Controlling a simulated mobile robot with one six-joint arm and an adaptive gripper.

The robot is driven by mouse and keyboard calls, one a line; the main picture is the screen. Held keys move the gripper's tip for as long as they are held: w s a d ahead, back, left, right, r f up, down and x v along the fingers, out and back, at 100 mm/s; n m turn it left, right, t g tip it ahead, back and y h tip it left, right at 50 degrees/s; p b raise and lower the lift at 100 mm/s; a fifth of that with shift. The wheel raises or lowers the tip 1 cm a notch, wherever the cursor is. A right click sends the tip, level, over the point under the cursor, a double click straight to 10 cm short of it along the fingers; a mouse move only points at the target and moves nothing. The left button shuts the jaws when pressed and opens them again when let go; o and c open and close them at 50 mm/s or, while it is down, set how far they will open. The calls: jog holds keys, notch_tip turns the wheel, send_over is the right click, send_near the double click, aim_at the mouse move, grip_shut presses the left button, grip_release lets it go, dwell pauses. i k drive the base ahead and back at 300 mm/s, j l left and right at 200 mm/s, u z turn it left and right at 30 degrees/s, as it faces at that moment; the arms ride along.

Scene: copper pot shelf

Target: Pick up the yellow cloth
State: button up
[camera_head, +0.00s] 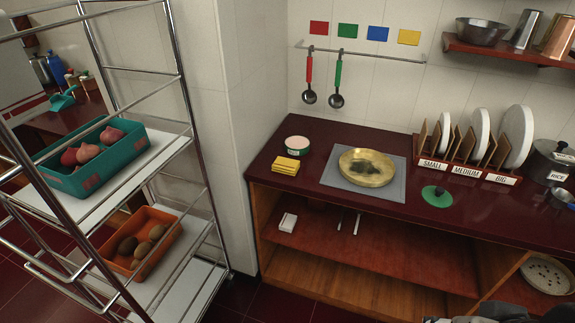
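The yellow cloth (286,164) lies folded in a small flat stack on the dark red counter (310,133), near its left front edge. It sits just in front of a round tin (297,146) with a pale top and a green side. Nothing covers the cloth. Dark and grey parts of my own arm show at the bottom right corner, far from the cloth. No gripper fingers can be made out there.
A brass bowl (366,167) on a grey mat stands right of the cloth. A green lid (437,196) and a plate rack (467,170) are farther right. Ladles hang above. A metal shelf rack (180,75) with teal and orange crates stands at left.

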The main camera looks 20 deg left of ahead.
aim_at(289, 167)
jog(key=i+j, duration=0.3)
jog(key=j, duration=0.15)
jog(key=i+j, duration=0.25)
jog(key=j, duration=0.2)
jog(key=i+j, duration=0.3)
jog(key=j, duration=0.15)
jog(key=i+j, duration=0.3)
jog(key=j, duration=0.15)
jog(key=i+j, duration=0.25)
jog(key=j, duration=0.2)
